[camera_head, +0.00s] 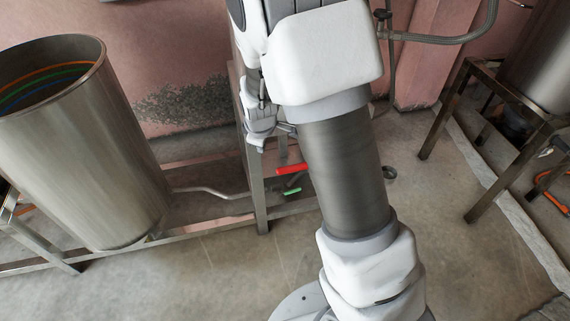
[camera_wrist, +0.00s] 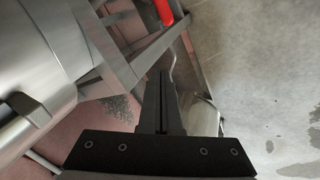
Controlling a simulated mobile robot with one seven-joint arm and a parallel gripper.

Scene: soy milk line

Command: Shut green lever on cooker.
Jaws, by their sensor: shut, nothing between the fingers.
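The green lever (camera_head: 292,191) is a small green handle low beside the steel frame, just under a red lever (camera_head: 292,169). In the wrist view the red lever (camera_wrist: 164,12) shows at the top edge; I cannot make out the green one there. My gripper (camera_wrist: 163,75) is shut and empty, with its dark fingers pressed together and pointing towards the steel frame. In the head view my arm covers part of the area around the levers. A large steel body, possibly the cooker (camera_wrist: 35,45), fills the left of the wrist view.
A tall open steel vat (camera_head: 85,150) stands at the left. A steel post (camera_head: 258,195) and low rail (camera_head: 205,228) stand close to the levers. A thin pipe (camera_head: 210,193) runs from the vat. Another steel stand (camera_head: 440,125) is at the right. The floor in front is clear.

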